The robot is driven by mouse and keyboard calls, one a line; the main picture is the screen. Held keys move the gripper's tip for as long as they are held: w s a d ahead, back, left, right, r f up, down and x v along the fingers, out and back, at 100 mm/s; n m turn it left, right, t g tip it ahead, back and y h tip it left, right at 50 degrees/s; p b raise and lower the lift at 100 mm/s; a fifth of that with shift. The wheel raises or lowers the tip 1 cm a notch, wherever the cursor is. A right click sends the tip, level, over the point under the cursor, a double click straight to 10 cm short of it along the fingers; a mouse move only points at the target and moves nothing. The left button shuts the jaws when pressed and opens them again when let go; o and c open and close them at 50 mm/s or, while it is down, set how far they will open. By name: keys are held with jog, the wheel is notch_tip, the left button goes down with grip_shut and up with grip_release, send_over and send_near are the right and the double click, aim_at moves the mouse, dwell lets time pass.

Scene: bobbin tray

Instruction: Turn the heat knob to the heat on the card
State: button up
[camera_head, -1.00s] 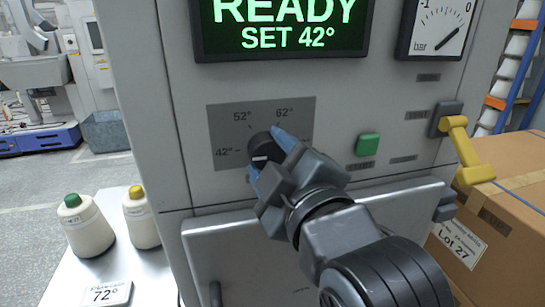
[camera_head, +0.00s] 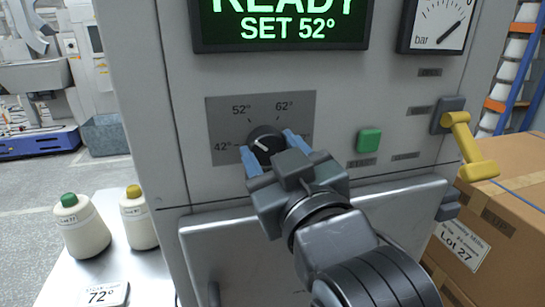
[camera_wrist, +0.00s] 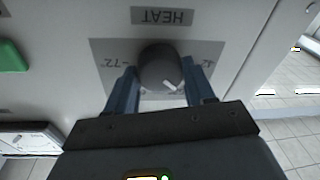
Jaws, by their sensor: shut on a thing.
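The black heat knob (camera_head: 266,141) sits on a grey dial plate (camera_head: 222,112) marked 42°, 52° and 62°, with the right side partly covered. My gripper (camera_head: 269,144) is shut on the knob, one blue finger on each side. The green display (camera_head: 290,27) reads READY, SET 52°. The card (camera_head: 103,295) at lower left reads 72°. In the wrist view the knob (camera_wrist: 160,67) appears upside down between the fingers, with 72° at left and the HEAT label (camera_wrist: 164,16) above.
A green button (camera_head: 369,140) and a yellow lever (camera_head: 466,148) are right of the dial. A pressure gauge (camera_head: 438,25) is above. A cardboard box (camera_head: 510,220) is at right.

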jog(key=m+b, duration=0.1)
jog(key=m, duration=0.3)
jog(key=shift+f+h, duration=0.15)
jog(key=shift+h, duration=0.15)
jog(key=m+b, duration=0.2)
jog(key=m, duration=0.2)
jog(key=shift+a+t+h, duration=0.1)
jog(key=shift+t+h, duration=0.2)
jog(key=shift+t, duration=0.1)
jog(key=m+h+b, duration=0.1)
jog(key=m+b, duration=0.2)
jog(key=m, duration=0.4)
jog(key=shift+f+b, duration=0.1)
jog(key=shift+b, duration=0.25)
jog(key=m+h+b, duration=0.1)
jog(key=m+b, duration=0.1)
jog(key=m, duration=0.2)
jog(key=shift+s+a, duration=0.1)
jog(key=m+b, duration=0.2)
jog(key=m, duration=0.2)
jog(key=shift+h, duration=0.4)
jog(key=m+b, duration=0.2)
jog(key=m, duration=0.2)
jog(key=shift+m+g+b, duration=0.3)
jog(key=shift+m+b, duration=0.75)
jog(key=shift+m, duration=0.45)
